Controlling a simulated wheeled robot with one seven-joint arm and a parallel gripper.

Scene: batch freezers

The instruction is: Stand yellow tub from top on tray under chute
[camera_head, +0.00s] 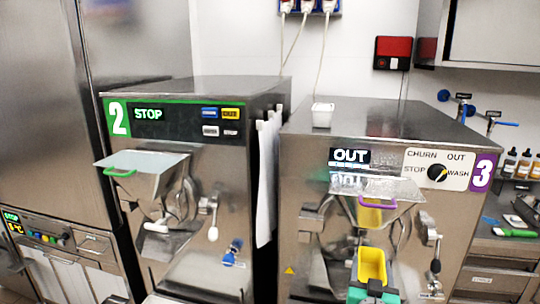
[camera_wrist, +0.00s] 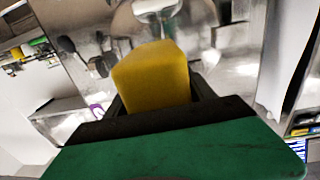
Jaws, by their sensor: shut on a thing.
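The yellow tub (camera_head: 371,267) is in front of machine 3 (camera_head: 300,240), low in the head view, with its open top showing. My gripper (camera_head: 372,287), green and black, is shut on its near side. In the wrist view the yellow tub (camera_wrist: 155,75) stands out between the dark jaws of my gripper (camera_wrist: 160,110). The tub appears below the front outlet of machine 3, apart from the hopper above. The tray under the chute cannot be made out; the tub and gripper cover that area. I cannot tell whether the tub touches anything below.
A clear hopper with a purple handle (camera_head: 385,206) juts out above the tub; a yellow patch behind it looks like a reflection. A lever (camera_head: 431,236) hangs to the right. A white tub (camera_head: 323,115) stands on machine 3's top. Machine 2 (camera_head: 185,95) stands to the left.

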